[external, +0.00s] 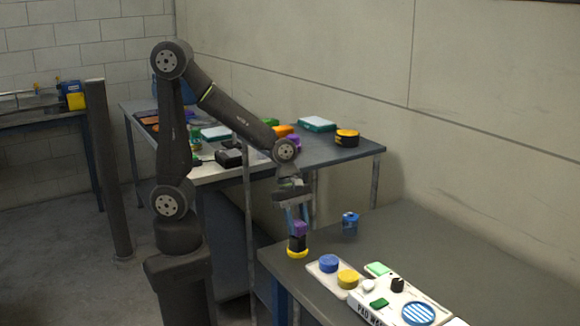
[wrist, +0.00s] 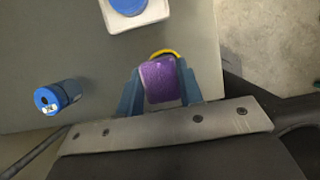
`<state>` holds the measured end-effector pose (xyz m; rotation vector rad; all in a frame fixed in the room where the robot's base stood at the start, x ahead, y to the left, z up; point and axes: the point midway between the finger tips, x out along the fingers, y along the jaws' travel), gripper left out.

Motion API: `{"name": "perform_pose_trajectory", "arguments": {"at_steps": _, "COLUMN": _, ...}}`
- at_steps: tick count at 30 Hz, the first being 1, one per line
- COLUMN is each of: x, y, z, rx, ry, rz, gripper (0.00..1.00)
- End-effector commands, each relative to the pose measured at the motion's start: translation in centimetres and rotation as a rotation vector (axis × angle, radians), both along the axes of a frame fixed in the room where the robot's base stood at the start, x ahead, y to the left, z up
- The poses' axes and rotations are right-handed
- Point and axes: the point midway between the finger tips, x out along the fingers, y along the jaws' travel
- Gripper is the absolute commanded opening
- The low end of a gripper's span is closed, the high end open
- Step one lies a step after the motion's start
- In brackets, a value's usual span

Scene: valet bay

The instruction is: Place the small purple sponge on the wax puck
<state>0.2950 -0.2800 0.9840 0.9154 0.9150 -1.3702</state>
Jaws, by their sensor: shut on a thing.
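My gripper (wrist: 161,84) is shut on the small purple sponge (wrist: 162,80), which shows between the two blue fingers in the wrist view. In the external view the sponge (external: 300,229) is at the fingertips, pointing down over the near table's left corner. Directly below it is a round black thing with a yellow rim (external: 297,252); its yellow edge (wrist: 164,52) shows behind the sponge in the wrist view. I cannot tell whether the sponge touches it. A blue puck (external: 329,262) and a yellow puck (external: 348,278) sit on a pale tray. Which one is the wax puck is not clear.
A blue can (external: 350,222) stands on the near table, also in the wrist view (wrist: 60,97). A white board (external: 385,312) with a green block, a dark knob and a blue-striped disc lies at the right front. The back table (external: 335,150) holds several items.

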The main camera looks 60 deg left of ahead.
Motion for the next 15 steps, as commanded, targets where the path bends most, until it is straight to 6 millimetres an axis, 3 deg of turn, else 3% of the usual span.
{"name": "perform_pose_trajectory", "arguments": {"at_steps": 13, "x": -0.03, "y": 0.01, "z": -0.87, "rx": 0.001, "ry": 0.0, "rz": 0.0, "gripper": 0.12}}
{"name": "perform_pose_trajectory", "arguments": {"at_steps": 14, "x": -0.02, "y": 0.01, "z": -0.82, "rx": 0.0, "ry": 0.0, "rz": 0.0, "gripper": 0.4}}
{"name": "perform_pose_trajectory", "arguments": {"at_steps": 15, "x": -0.02, "y": 0.0, "z": -0.8, "rx": 0.0, "ry": -0.001, "rz": 0.0, "gripper": 0.47}}
